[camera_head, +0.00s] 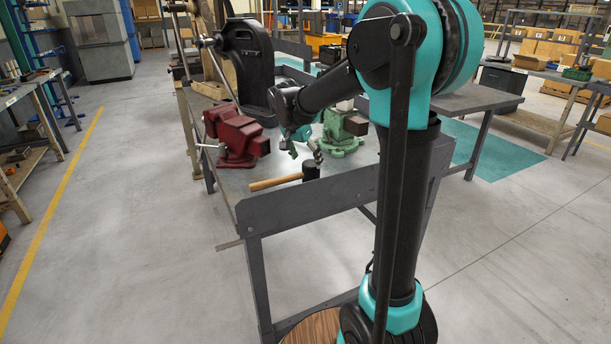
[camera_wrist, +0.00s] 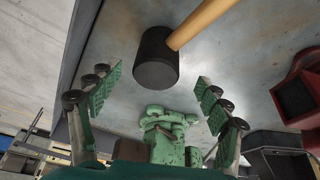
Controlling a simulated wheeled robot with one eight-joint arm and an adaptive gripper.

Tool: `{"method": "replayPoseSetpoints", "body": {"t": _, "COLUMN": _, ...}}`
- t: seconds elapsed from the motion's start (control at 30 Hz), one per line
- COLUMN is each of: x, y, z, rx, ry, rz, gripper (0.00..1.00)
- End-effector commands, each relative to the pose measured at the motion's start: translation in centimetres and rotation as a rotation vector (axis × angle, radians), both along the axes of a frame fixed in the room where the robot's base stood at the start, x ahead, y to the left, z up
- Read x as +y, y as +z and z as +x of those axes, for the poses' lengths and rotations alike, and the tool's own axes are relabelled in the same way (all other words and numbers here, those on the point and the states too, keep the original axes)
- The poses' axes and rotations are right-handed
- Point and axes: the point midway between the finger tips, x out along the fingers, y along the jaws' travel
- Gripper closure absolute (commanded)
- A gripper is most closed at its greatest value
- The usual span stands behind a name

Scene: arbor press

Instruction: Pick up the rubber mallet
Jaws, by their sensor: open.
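The rubber mallet has a black cylindrical head (camera_head: 311,170) and a light wooden handle (camera_head: 276,183). It lies on the grey workbench (camera_head: 345,168) near its front edge, with the handle pointing left in the head view. In the wrist view the head (camera_wrist: 156,58) is at upper centre, with the handle running to the upper right. My gripper (camera_wrist: 152,95) is open and empty, its green finger pads on either side and below the mallet head in the picture. In the head view my gripper (camera_head: 304,147) is close to the mallet head, partly hidden by my arm.
A red vise (camera_head: 237,138) stands left of the mallet on the bench. A green vise (camera_head: 341,132) stands behind it to the right. A black arbor press (camera_head: 247,65) rises at the back left. A raised lip (camera_head: 290,205) runs along the bench's front edge.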

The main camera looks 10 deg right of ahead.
Motion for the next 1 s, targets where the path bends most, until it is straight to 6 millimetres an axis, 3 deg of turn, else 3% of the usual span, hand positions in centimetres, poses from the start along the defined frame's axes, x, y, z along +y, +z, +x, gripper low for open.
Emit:
{"method": "replayPoseSetpoints", "body": {"t": 0.23, "x": -0.5, "y": -1.6, "z": 0.4, "rx": 0.0, "ry": 0.001, "rz": 0.0, "gripper": 0.22}}
{"method": "replayPoseSetpoints", "body": {"t": 0.53, "x": -1.7, "y": -5.1, "z": 1.3, "rx": 0.001, "ry": 0.0, "rz": 0.001, "gripper": 0.22}}
{"method": "replayPoseSetpoints", "body": {"t": 0.83, "x": -1.8, "y": -5.5, "z": 1.3, "rx": 0.001, "ry": 0.001, "rz": 0.0, "gripper": 0.22}}
{"method": "replayPoseSetpoints", "body": {"t": 1.0, "x": -1.8, "y": -5.5, "z": 1.3, "rx": 0.001, "ry": 0.001, "rz": 0.0, "gripper": 0.43}}
